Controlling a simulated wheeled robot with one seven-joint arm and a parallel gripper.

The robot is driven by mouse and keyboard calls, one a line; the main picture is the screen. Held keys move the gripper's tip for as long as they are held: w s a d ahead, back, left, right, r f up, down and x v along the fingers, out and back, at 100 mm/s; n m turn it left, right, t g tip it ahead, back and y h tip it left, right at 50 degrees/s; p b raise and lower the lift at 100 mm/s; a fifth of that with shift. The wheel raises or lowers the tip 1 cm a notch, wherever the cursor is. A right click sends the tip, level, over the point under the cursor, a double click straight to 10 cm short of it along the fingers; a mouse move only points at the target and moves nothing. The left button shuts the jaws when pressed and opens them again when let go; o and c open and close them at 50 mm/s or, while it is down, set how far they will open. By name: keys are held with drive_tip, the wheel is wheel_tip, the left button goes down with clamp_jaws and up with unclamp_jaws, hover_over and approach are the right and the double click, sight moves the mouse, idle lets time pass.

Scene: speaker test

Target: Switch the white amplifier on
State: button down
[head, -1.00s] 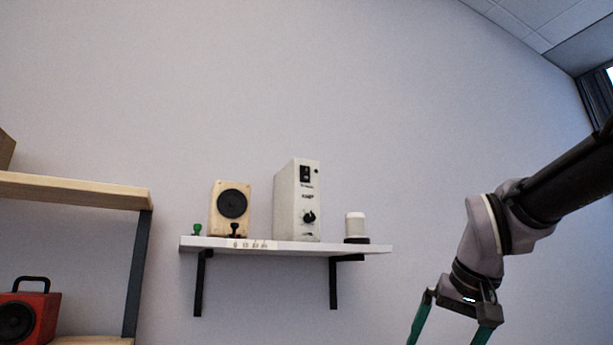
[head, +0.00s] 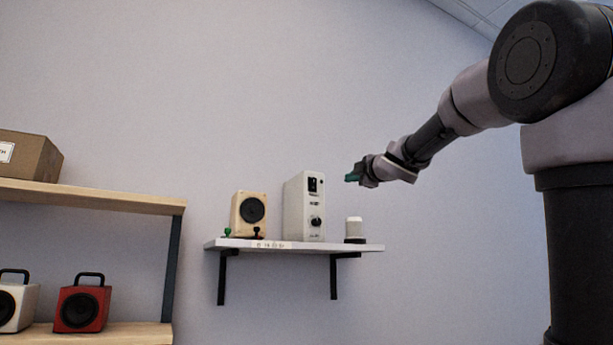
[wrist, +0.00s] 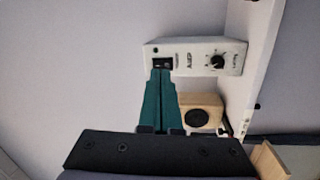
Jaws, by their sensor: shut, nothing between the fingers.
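The white amplifier (head: 296,208) stands upright on a white wall shelf. Its front has a black rocker switch (head: 312,184) near the top and a black knob (head: 316,222) lower down. In the wrist view the amplifier (wrist: 192,68) appears turned on its side, with the switch (wrist: 163,63) at its left end. My gripper (head: 352,177) is at about switch height, to the right of the amplifier in the head view. In the wrist view its green fingers (wrist: 161,76) are together and empty, with the tips overlapping the switch's lower edge; I cannot tell whether they touch.
The white shelf (head: 370,247) also holds a wooden speaker (head: 237,213) left of the amplifier and a white cylinder (head: 354,228) on a dark base at right. A wooden rack (head: 90,194) at left holds a cardboard box (head: 36,158) and a red speaker (head: 98,305).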

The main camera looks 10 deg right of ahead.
sight(314, 180)
drive_tip(key=a+n, duration=0.1)
drive_tip(key=a+r+n+y, duration=0.1)
drive_tip(key=a+n, duration=0.1)
drive_tip(key=shift+s+y, duration=0.15)
drive_tip(key=shift+y, duration=0.15)
drive_tip(key=x, duration=1.3)
drive_tip(key=shift+w+a+f, duration=0.1)
drive_tip(key=shift+w+f, duration=0.1)
drive_tip(key=shift+w, duration=0.1)
drive_tip(key=shift+w+a+r, duration=0.1)
drive_tip(key=shift+w, duration=0.1)
drive_tip(key=shift+w, duration=0.2)
drive_tip(key=shift+r, duration=0.1)
drive_tip(key=shift+s+a, duration=0.1)
